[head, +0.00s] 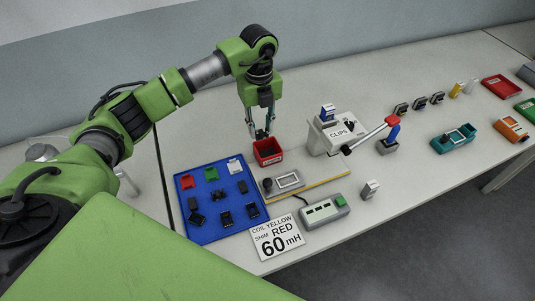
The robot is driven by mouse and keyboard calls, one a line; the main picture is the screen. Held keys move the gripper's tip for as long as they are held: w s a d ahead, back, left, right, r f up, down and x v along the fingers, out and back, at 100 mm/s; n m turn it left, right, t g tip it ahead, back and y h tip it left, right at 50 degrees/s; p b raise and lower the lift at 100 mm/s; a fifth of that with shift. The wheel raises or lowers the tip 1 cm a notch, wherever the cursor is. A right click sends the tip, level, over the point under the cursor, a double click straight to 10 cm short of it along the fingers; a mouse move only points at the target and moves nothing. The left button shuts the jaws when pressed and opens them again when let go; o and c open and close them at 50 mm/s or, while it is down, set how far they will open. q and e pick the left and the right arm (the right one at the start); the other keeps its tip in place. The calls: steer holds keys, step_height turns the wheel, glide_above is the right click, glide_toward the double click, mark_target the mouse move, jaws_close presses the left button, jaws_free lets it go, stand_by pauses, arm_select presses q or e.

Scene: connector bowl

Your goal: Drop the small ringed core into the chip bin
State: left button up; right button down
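A small red open-topped bin (268,157) with a white label on its front stands behind the grey fixture; the label is too small to read. My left gripper (261,134) points down just above this bin, its fingertips close over the bin's back rim. Whether it holds anything between the fingertips is too small to tell. I cannot pick out the small ringed core with certainty. A small dark round part (267,184) sits at the left end of the grey fixture (315,184). My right gripper is not in view.
A blue tray (225,232) with several small parts lies left of the fixture. A clips dispenser (325,138) with a red-knobbed lever stands to the right. A sign (278,237) and a grey meter box (325,211) lie in front. Teal (453,138) and orange (510,129) bins stand far right.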

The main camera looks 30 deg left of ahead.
arm_select(q)
steer(key=o, duration=0.5)
step_height(320, 180, up, 12)
stand_by(0.4)
stand_by(0.3)
